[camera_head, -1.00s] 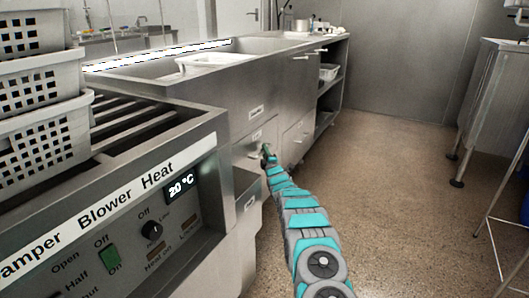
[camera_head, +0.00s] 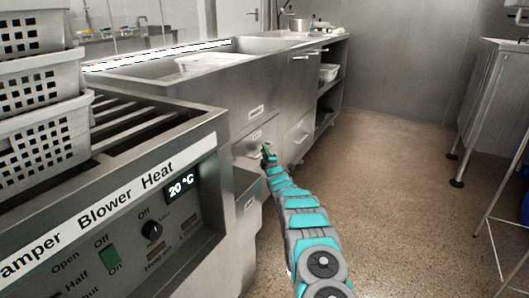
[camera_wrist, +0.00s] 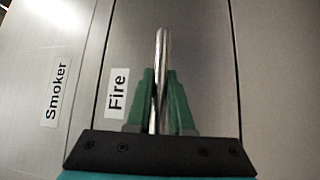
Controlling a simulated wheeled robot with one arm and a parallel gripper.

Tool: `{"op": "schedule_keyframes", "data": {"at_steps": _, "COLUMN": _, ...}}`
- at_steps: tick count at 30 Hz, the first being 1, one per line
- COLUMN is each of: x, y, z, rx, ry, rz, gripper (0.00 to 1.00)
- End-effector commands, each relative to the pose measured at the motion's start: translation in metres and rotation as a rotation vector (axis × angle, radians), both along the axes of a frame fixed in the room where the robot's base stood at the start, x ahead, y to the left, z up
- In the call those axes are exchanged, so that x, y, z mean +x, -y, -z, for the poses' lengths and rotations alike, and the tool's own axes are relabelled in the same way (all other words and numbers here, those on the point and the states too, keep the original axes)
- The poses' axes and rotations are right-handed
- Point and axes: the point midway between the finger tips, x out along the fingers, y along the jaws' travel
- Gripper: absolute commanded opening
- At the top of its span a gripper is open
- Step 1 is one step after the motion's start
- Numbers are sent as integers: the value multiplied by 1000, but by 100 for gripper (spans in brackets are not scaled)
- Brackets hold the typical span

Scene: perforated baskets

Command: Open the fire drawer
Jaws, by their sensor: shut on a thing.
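The fire drawer is a steel front with a white "Fire" label (camera_wrist: 117,93), seen close in the wrist view. Its handle (camera_wrist: 161,65) is a shiny metal bar, which runs upright in that picture. My gripper (camera_wrist: 160,85) has its green fingers on either side of the bar and is shut on it. In the head view my gripper (camera_head: 267,151) is at the drawer front (camera_head: 247,145) in the counter's side. The drawer looks about flush there; any small gap is too fine to tell. Part of the handle is hidden by the fingers.
A "Smoker" panel (camera_wrist: 57,90) adjoins the fire drawer. A control panel (camera_head: 130,225) and stacked perforated baskets (camera_head: 45,145) stand at the left. A steel table (camera_head: 490,110) is at the right. The floor (camera_head: 400,190) between is clear.

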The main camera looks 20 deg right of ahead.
Motion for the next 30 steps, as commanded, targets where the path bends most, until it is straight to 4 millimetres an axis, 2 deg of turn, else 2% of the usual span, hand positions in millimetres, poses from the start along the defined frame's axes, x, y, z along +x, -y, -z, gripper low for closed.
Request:
{"op": "schedule_keyframes", "data": {"at_steps": 10, "x": -2, "y": 2, "z": 2, "rx": 0, "ry": -3, "rz": 0, "gripper": 0}}
{"op": "schedule_keyframes", "data": {"at_steps": 17, "x": -19, "y": 16, "z": 1, "rx": 0, "ry": -4, "rz": 3, "gripper": 0}}
{"op": "schedule_keyframes", "data": {"at_steps": 23, "x": -49, "y": 40, "z": 2, "rx": 1, "ry": -6, "rz": 4, "gripper": 0}}
{"op": "schedule_keyframes", "data": {"at_steps": 30, "x": -98, "y": 79, "z": 2, "rx": 1, "ry": -2, "rz": 6, "gripper": 0}}
